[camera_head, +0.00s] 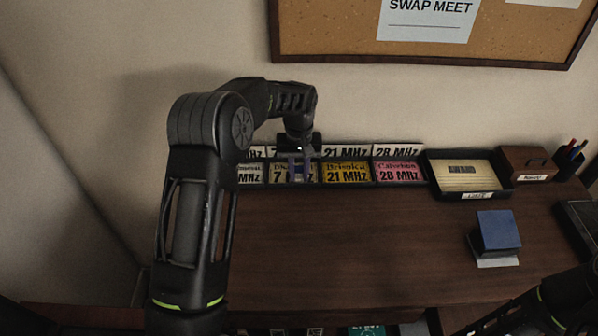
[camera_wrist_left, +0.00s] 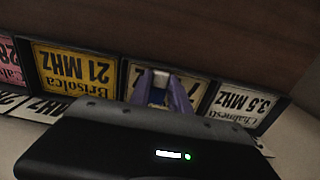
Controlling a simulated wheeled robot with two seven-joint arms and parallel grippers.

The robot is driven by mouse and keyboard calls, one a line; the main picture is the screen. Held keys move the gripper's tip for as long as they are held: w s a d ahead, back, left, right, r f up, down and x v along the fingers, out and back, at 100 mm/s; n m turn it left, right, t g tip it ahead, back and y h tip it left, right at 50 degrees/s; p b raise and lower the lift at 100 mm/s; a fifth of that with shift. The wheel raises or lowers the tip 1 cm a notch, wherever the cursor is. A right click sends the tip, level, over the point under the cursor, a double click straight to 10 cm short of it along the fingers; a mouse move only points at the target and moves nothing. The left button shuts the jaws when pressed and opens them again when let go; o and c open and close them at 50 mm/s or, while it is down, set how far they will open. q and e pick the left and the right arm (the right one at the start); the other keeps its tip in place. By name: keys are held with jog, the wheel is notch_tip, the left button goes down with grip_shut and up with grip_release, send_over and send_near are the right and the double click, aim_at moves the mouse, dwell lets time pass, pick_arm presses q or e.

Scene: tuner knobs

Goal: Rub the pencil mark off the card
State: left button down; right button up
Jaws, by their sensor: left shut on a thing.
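My left gripper (camera_head: 299,170) is shut on a small pale and blue block, likely an eraser (camera_wrist_left: 160,78), between its purplish fingers. It is at the 7 MHz card (camera_head: 279,173) in the rack's front row and hides much of that card. Whether the block touches the card, I cannot tell. No pencil mark can be made out. In the left wrist view the cards appear upside down, with the gripper (camera_wrist_left: 161,92) between the yellow 21 MHz card (camera_wrist_left: 75,70) and the 3.5 MHz card (camera_wrist_left: 237,103). My right gripper is out of view.
A pink 28 MHz card (camera_head: 398,173) stands at the rack's right end. Beside it are a black-rimmed tray (camera_head: 434,171), a brown box (camera_head: 524,160) and a pen cup (camera_head: 569,162). The middle is clear.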

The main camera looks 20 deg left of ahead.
aim_at(288, 181)
pick_arm(q)
jog(key=shift+f, duration=0.35)
jog(key=shift+a, duration=0.1)
dwell(0.3)
jog(key=shift+s+a+b, duration=0.2)
jog(key=shift+s+a, duration=0.1)
jog(key=shift+a, duration=0.45)
jog(key=shift+s+a+b, duration=0.15)
jog(key=shift+s+a, duration=0.1)
jog(key=shift+a, duration=0.45)
jog(key=shift+d, duration=0.1)
jog(key=shift+w+d, duration=0.4)
jog(key=shift+d, duration=0.3)
jog(key=shift+w+d, duration=0.35)
jog(key=shift+d, duration=0.3)
